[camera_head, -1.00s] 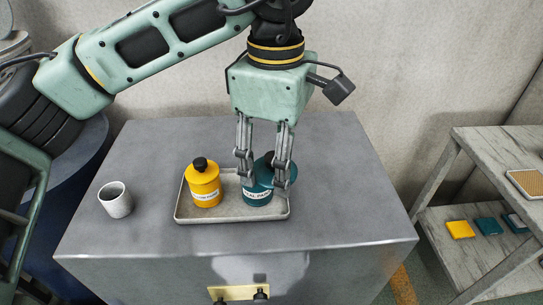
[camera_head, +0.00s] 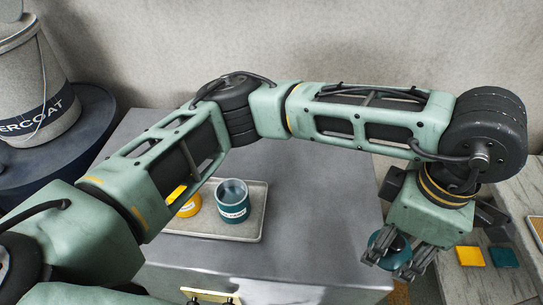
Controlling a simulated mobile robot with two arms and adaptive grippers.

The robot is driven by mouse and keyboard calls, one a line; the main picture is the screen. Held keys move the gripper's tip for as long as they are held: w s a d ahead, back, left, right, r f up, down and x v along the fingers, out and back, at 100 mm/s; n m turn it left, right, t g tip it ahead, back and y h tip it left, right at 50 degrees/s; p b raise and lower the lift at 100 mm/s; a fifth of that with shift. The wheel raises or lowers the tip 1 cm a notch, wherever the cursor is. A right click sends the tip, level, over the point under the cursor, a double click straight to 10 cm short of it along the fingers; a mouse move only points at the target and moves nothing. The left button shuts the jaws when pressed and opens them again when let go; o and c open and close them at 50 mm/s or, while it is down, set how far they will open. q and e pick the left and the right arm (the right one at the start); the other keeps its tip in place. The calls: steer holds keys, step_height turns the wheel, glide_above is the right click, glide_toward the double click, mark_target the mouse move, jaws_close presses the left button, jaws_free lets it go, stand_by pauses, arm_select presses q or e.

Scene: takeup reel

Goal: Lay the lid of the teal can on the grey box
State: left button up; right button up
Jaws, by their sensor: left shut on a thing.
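The teal can (camera_head: 233,208) stands upright and open in the shallow tray, its lid off and its pale inside showing. Its teal lid (camera_head: 379,240) is in my left gripper (camera_head: 388,264), which is shut on it past the right edge of the grey metal box (camera_head: 300,215). The fingers partly hide the lid. The box is the large grey block under the tray, with a bare top right of the can. My right gripper is not in view.
A large pail (camera_head: 40,90) stands at upper left.

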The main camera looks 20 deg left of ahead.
arm_select(q)
steer(key=shift+s+d, duration=0.15)
steer(key=shift+d, duration=0.25)
steer(key=shift+d+f, duration=0.1)
steer(key=shift+d, duration=0.05)
steer(key=shift+w+a+f+p, duration=0.3)
steer(key=shift+a+p, duration=0.05)
steer(key=shift+a, duration=0.25)
steer(key=shift+w+a+f+p, duration=0.25)
steer(key=shift+a+p, duration=0.05)
steer(key=shift+a, duration=0.3)
steer(key=p, duration=0.4)
glide_above(338, 230)
steer(key=f, duration=0.5)
steer(key=shift+s+d, duration=0.2)
steer(key=shift+s, duration=0.1)
steer(key=shift+w+a+f, duration=0.15)
steer(key=shift+a+f, duration=0.05)
steer(key=shift+f, duration=0.35)
step_height(338, 230, down, 3)
steer(key=shift+w+f+p, duration=0.1)
steer(key=shift+f+p, duration=0.05)
steer(key=shift+p, duration=0.75)
steer(key=shift+f, duration=0.2)
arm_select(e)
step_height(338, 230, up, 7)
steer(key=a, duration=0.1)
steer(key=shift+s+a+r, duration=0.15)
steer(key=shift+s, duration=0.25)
